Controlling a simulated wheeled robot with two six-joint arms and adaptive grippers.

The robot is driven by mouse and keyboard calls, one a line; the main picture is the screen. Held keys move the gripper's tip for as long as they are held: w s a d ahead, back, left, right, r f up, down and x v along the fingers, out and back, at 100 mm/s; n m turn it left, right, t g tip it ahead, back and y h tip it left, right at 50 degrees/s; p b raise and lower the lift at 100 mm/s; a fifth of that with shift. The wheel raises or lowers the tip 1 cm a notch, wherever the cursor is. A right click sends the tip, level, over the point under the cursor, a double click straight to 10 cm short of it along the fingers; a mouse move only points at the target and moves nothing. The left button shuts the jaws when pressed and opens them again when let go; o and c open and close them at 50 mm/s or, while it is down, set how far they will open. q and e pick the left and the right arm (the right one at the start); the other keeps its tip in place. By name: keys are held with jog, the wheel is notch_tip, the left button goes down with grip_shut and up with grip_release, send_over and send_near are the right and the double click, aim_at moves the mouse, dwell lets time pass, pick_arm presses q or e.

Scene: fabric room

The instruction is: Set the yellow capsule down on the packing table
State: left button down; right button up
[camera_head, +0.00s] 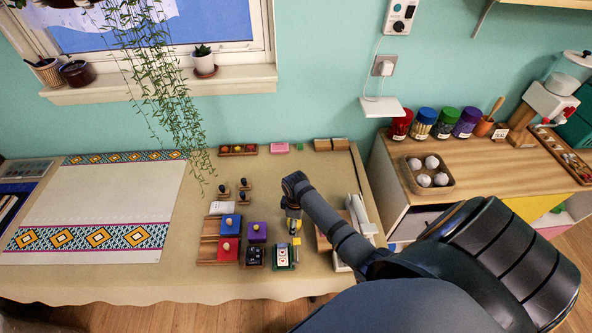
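My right arm comes in from the lower right. Its gripper (292,211) hangs over the right part of a cloth-covered table (190,283). A small yellow thing (295,226), which may be the yellow capsule, shows right at the fingertips. It is too small to tell whether the fingers are closed on it or it lies just below them. My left gripper is out of view. I cannot tell for sure whether this table or the wood-topped cabinet (475,160) is the packing table.
Beside the gripper lie a blue box (230,225), a red box (228,250), a purple box (257,232) and a green-edged block (284,257). Dark stamps (243,190) stand behind them. A patterned cloth (100,210) covers the left side. The front strip of the table is bare.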

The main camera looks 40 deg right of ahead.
notch_tip(320, 180, up, 12)
jog(key=shift+r, duration=0.15)
dwell(0.5)
dwell(0.4)
